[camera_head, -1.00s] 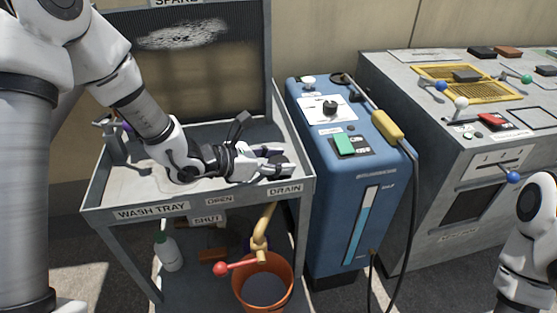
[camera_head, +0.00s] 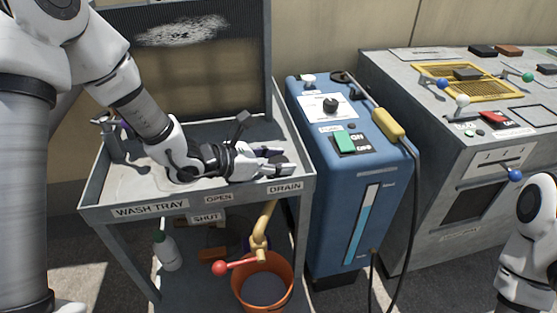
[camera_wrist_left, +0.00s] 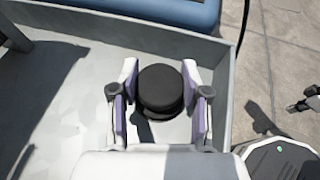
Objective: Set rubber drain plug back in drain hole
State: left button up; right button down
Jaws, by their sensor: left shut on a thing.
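The black round rubber plug (camera_wrist_left: 160,87) sits between the two fingers of my left gripper (camera_wrist_left: 160,105) in the left wrist view. The gripper is shut on it, one finger pad at each side. In the head view my left gripper (camera_head: 279,163) is low over the right end of the wash tray (camera_head: 150,209), behind the DRAIN label (camera_head: 284,188). The drain hole does not show in either view; whether the plug is over it or in it I cannot tell. My right gripper (camera_wrist_left: 303,103) shows only partly at the right edge of the left wrist view.
The tray's raised rim (camera_wrist_left: 224,95) runs close to the right of my left gripper. A blue machine (camera_head: 340,175) stands right of the tray. Below are a yellow pipe (camera_head: 261,232), a red-knobbed lever (camera_head: 220,267) and an orange bucket (camera_head: 285,293). The tray's left part is mostly clear.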

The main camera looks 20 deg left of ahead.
pick_arm(q)
jog(key=shift+f, duration=0.1)
jog(key=o, duration=1.3)
jog(key=shift+o, duration=0.2)
jog(key=shift+a, duration=0.1)
jog(key=v, duration=1)
jog(key=shift+s+a+r, duration=0.1)
jog(key=shift+a+r, duration=0.15)
jog(key=shift+a, duration=0.05)
jog(key=shift+s+a+r, duration=0.15)
jog(key=shift+s+a, duration=0.1)
jog(key=shift+s, duration=0.3)
